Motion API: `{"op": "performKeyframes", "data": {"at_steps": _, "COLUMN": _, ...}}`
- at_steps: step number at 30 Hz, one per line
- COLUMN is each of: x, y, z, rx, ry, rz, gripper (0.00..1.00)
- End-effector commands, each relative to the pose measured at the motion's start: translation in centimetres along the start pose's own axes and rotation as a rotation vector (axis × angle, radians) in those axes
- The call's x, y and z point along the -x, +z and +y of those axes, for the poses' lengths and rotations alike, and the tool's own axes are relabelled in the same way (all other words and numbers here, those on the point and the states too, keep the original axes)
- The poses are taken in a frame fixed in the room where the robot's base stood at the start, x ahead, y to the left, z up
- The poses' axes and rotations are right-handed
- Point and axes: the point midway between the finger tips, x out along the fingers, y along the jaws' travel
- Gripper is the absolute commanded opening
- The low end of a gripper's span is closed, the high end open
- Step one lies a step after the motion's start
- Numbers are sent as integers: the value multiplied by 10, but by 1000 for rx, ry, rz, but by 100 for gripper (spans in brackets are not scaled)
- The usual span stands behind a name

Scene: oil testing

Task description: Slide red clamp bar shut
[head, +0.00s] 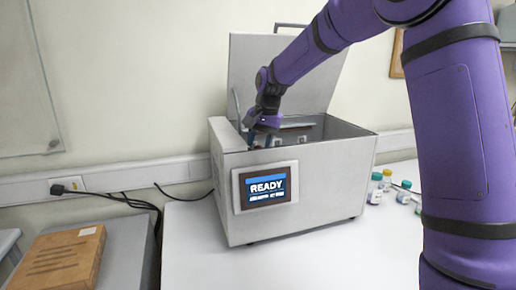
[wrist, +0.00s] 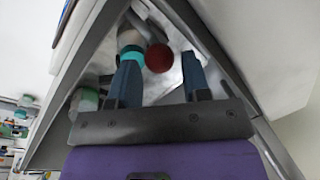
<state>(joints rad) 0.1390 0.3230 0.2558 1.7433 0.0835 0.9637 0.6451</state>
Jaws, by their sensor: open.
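The grey metal testing machine (head: 300,185) stands on the white table with its lid (head: 275,75) raised. My gripper (head: 262,138) reaches down into the left part of its open chamber. In the wrist view my gripper (wrist: 160,70) is open, with its two blue fingers apart. A round red part (wrist: 158,58) shows between the fingers, nearer the left one; I cannot tell whether it is the end of the clamp bar. A teal-capped vial (wrist: 131,50) is beside the left fingertip. The full clamp bar is not clearly visible.
Another green-capped vial (wrist: 86,100) sits in the chamber's corner. The chamber walls are close around the fingers. Several capped vials (head: 376,188) stand to the machine's right. Its front screen (head: 268,187) reads READY. A cardboard box (head: 65,260) lies at the lower left.

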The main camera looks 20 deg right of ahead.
Motion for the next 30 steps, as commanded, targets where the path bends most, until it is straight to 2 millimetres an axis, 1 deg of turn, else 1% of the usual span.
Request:
{"op": "performKeyframes", "data": {"at_steps": 1, "x": -6, "y": 0, "z": 0, "rx": 0, "ry": 1, "rz": -2, "gripper": 44}}
{"op": "performKeyframes", "data": {"at_steps": 3, "x": -12, "y": 0, "z": 0, "rx": 0, "ry": 1, "rz": -1, "gripper": 44}}
{"op": "performKeyframes", "data": {"at_steps": 6, "x": -18, "y": 0, "z": 0, "rx": 0, "ry": 1, "rz": -1, "gripper": 44}}
{"op": "performKeyframes", "data": {"at_steps": 16, "x": -21, "y": 0, "z": 0, "rx": 0, "ry": 0, "rz": 0, "gripper": 44}}
{"op": "performKeyframes", "data": {"at_steps": 17, "x": -20, "y": 0, "z": 0, "rx": 0, "ry": 0, "rz": 0, "gripper": 37}}
{"op": "performKeyframes", "data": {"at_steps": 18, "x": -20, "y": 0, "z": 0, "rx": 0, "ry": 0, "rz": 0, "gripper": 27}}
{"op": "performKeyframes", "data": {"at_steps": 20, "x": -20, "y": 0, "z": 0, "rx": 0, "ry": 0, "rz": 0, "gripper": 14}}
{"op": "performKeyframes", "data": {"at_steps": 21, "x": -20, "y": 0, "z": 0, "rx": 0, "ry": 0, "rz": 0, "gripper": 4}}
{"op": "performKeyframes", "data": {"at_steps": 22, "x": -20, "y": 0, "z": 0, "rx": 0, "ry": 0, "rz": 0, "gripper": 0}}
{"op": "performKeyframes", "data": {"at_steps": 26, "x": -20, "y": -1, "z": -1, "rx": 0, "ry": 0, "rz": 0, "gripper": 0}}
{"op": "performKeyframes", "data": {"at_steps": 30, "x": -22, "y": -12, "z": -9, "rx": 1, "ry": -2, "rz": 1, "gripper": 0}}
